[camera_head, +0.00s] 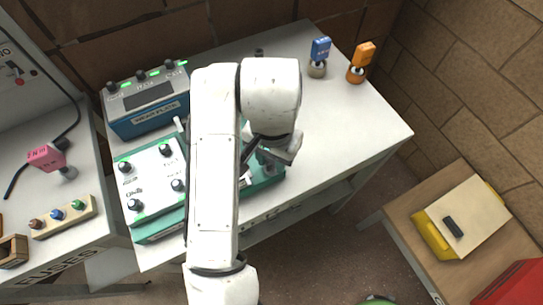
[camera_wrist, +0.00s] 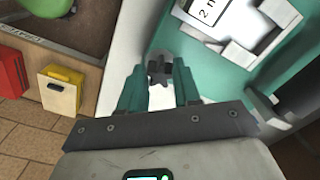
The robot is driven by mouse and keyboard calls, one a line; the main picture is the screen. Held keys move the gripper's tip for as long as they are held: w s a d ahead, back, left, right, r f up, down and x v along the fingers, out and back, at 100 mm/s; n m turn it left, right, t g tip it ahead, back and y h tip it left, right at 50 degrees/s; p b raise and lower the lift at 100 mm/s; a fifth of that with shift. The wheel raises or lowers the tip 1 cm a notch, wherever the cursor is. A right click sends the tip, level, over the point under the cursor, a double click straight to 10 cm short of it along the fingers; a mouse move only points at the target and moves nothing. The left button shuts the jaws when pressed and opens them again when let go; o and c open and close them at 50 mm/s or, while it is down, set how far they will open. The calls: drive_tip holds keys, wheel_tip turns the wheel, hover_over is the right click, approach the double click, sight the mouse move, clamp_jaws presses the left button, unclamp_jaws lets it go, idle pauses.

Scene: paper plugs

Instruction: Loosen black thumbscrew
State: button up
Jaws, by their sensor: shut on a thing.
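The black thumbscrew (camera_wrist: 160,68) shows in the wrist view as a dark, lobed knob at the edge of a teal-green device (camera_wrist: 225,72). My gripper (camera_wrist: 160,76) has its two teal fingers on either side of the knob and is shut on it. In the head view the teal device (camera_head: 150,236) lies on the white table, and my white arm covers its middle. The thumbscrew cannot be made out there, behind my arm and wrist.
A blue-grey device (camera_head: 150,110) with knobs stands behind the teal one. A blue plug (camera_head: 320,48) and an orange plug (camera_head: 363,55) stand at the back right. The table's right part (camera_head: 350,125) is clear. A yellow box (camera_head: 437,235) sits on a wooden table at right.

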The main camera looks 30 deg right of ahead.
sight(272, 162)
drive_tip(key=shift+c, duration=0.5)
drive_tip(key=shift+r+n+p, duration=0.15)
drive_tip(key=shift+n+p, duration=0.25)
drive_tip(key=shift+p, duration=0.05)
drive_tip(key=shift+n, duration=0.4)
drive_tip(key=o, duration=1)
drive_tip(key=shift+r+p, duration=1.85)
drive_tip(key=shift+p, duration=0.2)
